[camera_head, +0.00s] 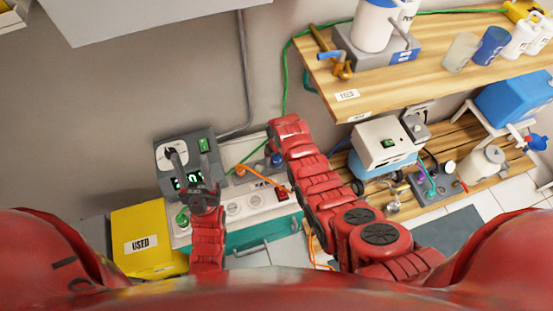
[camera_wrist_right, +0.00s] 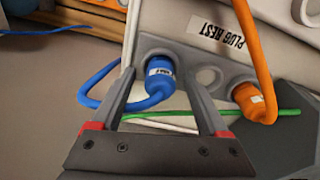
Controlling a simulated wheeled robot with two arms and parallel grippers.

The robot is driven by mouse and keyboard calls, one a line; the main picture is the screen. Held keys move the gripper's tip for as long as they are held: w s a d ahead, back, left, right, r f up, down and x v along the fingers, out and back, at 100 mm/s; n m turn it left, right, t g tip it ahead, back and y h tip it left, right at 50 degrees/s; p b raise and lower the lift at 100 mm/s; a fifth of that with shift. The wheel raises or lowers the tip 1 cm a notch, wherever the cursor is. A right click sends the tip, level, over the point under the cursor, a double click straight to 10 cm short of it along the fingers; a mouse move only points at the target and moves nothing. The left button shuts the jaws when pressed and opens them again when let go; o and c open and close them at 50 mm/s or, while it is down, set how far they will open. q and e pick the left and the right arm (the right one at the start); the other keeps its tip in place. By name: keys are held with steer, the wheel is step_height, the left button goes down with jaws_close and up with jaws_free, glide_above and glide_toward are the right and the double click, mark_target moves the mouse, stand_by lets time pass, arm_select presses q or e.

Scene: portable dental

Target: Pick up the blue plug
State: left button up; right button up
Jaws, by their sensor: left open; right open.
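The blue plug (camera_wrist_right: 160,83) sits in a grey holder under a "PLUG REST" label in the right wrist view, with its blue cable curling off to the left. My right gripper (camera_wrist_right: 157,72) is open, with a finger on each side of the plug; I cannot tell if they touch it. In the head view a bit of the blue plug (camera_head: 277,160) shows beside my right arm, which hides that gripper's fingers. My left gripper (camera_head: 189,148) is open and empty in front of the grey device with a green display.
An orange plug (camera_wrist_right: 252,102) with an orange cable sits right of the blue one, past an empty hole. A green cable (camera_wrist_right: 270,113) runs below. A yellow "USED" bin (camera_head: 148,243) stands at the left. A wooden shelf (camera_head: 420,75) overhangs at the upper right.

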jaws_close()
steer(key=shift+r, duration=0.1)
stand_by(0.4)
step_height(320, 180, up, 9)
steer(key=shift+r, duration=0.4)
stand_by(0.5)
